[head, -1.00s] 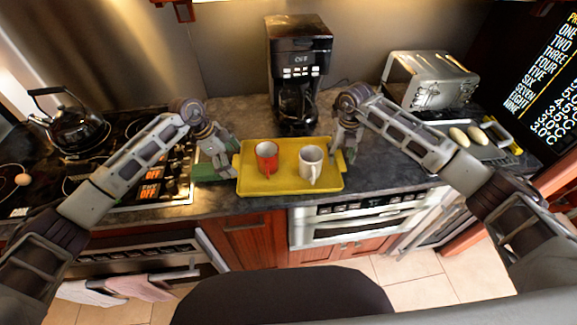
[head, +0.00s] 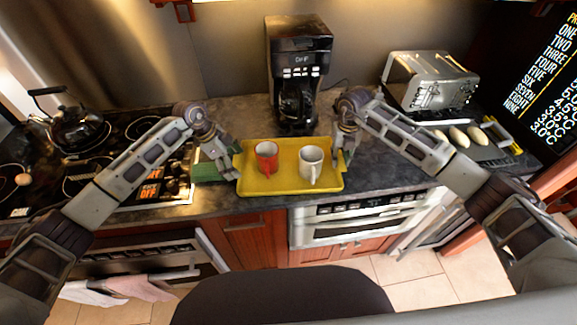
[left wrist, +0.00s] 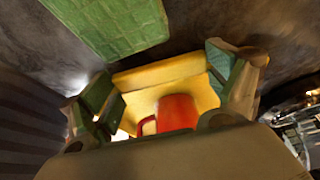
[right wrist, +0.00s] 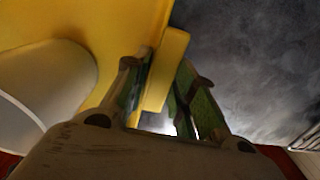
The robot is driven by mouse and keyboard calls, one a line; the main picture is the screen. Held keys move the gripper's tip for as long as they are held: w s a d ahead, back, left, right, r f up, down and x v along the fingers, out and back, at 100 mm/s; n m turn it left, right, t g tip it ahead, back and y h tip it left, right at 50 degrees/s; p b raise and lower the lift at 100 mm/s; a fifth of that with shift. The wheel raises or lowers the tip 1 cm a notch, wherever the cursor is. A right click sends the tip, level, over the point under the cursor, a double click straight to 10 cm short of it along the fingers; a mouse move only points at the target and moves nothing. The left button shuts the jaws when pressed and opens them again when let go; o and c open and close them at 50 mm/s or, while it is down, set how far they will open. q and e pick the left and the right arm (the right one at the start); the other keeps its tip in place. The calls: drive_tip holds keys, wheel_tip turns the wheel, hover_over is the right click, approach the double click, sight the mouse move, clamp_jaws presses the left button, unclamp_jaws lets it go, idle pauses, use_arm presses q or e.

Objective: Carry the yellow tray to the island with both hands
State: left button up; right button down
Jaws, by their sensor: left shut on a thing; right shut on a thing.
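The yellow tray (head: 290,186) is on or just above the dark counter in front of the coffee maker; I cannot tell if it touches. A red mug (head: 266,156) stands upright on its left half and a white mug (head: 311,160) on its right half. My left gripper (head: 233,168) is shut on the tray's left edge; the left wrist view shows the tray's yellow rim (left wrist: 160,73) between its fingers. My right gripper (head: 343,160) is shut on the right edge; the right wrist view shows a yellow handle (right wrist: 165,70) between its fingers.
A green block-like item (head: 208,168) lies beside the tray's left end. A black coffee maker (head: 297,70) stands behind. A toaster (head: 430,80) and bread rolls (head: 459,137) are at the right. The stove with a kettle (head: 75,125) is at the left.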

use_arm(q)
drive_tip(key=shift+r+p, duration=0.25)
drive_tip(key=shift+p, duration=0.05)
use_arm(e)
drive_tip(key=shift+w+r, duration=0.1)
drive_tip(key=shift+r, duration=0.25)
use_arm(q)
drive_tip(key=shift+r+p, duration=2.05)
use_arm(e)
drive_tip(key=shift+r, duration=2.05)
use_arm(q)
drive_tip(key=shift+r, duration=0.15)
use_arm(e)
drive_tip(key=shift+r, duration=0.15)
use_arm(q)
drive_tip(key=shift+d, duration=0.2)
use_arm(e)
drive_tip(key=shift+d, duration=0.1)
